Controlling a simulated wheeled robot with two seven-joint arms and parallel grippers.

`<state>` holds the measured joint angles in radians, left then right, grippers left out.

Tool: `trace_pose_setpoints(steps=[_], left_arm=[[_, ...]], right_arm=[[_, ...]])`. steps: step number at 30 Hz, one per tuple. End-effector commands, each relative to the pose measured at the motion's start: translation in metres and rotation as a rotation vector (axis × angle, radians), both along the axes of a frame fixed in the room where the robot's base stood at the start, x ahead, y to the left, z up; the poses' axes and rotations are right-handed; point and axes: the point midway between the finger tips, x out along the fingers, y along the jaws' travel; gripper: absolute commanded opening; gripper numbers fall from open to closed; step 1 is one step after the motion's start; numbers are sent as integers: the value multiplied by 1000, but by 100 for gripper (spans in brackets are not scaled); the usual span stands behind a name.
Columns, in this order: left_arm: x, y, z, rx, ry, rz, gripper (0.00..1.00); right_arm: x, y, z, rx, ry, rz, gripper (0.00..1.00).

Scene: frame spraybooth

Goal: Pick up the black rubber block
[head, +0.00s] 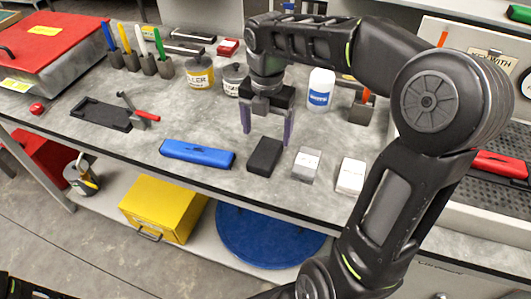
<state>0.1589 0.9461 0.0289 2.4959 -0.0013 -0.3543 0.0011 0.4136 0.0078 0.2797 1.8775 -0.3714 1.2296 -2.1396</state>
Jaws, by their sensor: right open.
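The black rubber block (265,156) lies on the grey worktop near its front edge, between a blue block and a grey block. My right gripper (267,133) points down just behind and above the black block, with its two fingers apart and nothing visible between them. The fingers do not appear to be around the block. My left gripper is not in view; only a dark part shows at the bottom left corner.
A long blue block (197,154) lies left of the black block; a grey block (306,165) and a white block (350,175) lie to its right. A white bottle (320,90) and tins (200,73) stand behind.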

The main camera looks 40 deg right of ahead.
Motion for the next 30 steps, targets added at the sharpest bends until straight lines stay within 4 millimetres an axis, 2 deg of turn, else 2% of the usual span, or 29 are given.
trace_pose_setpoints(steps=[7, 20, 30], left_arm=[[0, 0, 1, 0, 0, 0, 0], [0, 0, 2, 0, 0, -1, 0], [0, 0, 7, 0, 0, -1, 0]], right_arm=[[-1, 0, -23, 1, 3, -1, 82], [-1, 1, -32, 1, 4, 0, 82], [-2, 5, -75, 1, 3, 0, 82]])
